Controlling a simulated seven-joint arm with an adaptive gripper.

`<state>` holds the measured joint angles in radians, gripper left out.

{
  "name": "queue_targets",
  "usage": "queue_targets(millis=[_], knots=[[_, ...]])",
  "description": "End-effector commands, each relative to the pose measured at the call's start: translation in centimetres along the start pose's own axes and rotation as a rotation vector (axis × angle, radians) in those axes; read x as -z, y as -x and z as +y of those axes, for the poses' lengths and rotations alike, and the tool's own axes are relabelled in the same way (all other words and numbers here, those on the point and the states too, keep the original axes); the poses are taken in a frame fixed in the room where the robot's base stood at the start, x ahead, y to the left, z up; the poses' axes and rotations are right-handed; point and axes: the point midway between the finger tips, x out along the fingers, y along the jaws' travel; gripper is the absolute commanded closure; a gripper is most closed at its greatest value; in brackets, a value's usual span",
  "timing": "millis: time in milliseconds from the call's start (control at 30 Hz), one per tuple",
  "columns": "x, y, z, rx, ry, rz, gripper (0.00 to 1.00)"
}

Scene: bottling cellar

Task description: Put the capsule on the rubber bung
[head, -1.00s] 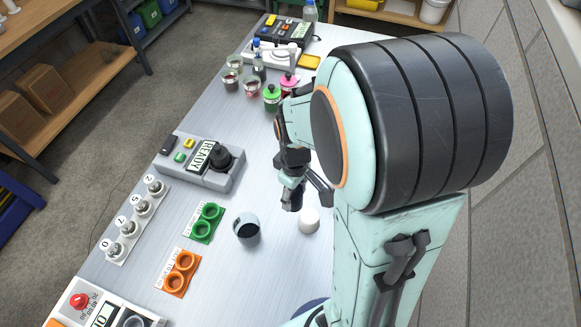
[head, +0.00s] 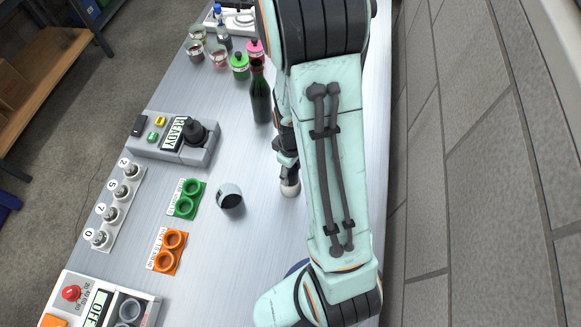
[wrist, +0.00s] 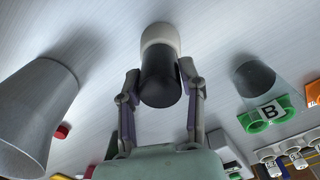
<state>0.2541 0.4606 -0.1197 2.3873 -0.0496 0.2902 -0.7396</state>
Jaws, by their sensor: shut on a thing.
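In the wrist view, my gripper (wrist: 160,82) is shut on the capsule (wrist: 160,86), a black cylinder held between the two fingertips. The rubber bung (wrist: 158,38), a short cream cylinder, lies directly behind the capsule from that camera, and their outlines overlap. In the head view, the bung (head: 290,190) stands on the bench just below my gripper (head: 287,177), partly hidden by it. The capsule is over the bung; I cannot tell whether they fully touch.
A cup with a dark inside (head: 230,200) stands left of the bung. Green (head: 187,198) and orange (head: 167,251) ring holders lie further left. A dark bottle (head: 260,97) stands behind. A large pale tapered object (wrist: 38,105) is close in the wrist view.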

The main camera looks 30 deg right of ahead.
Motion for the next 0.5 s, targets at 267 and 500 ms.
queue_targets(millis=[267, 500], knots=[[0.02, -0.26, 0.00, 0.000, 0.000, 0.000, 0.35], [0.02, -0.21, 0.00, 0.000, 0.000, 0.000, 0.35]])
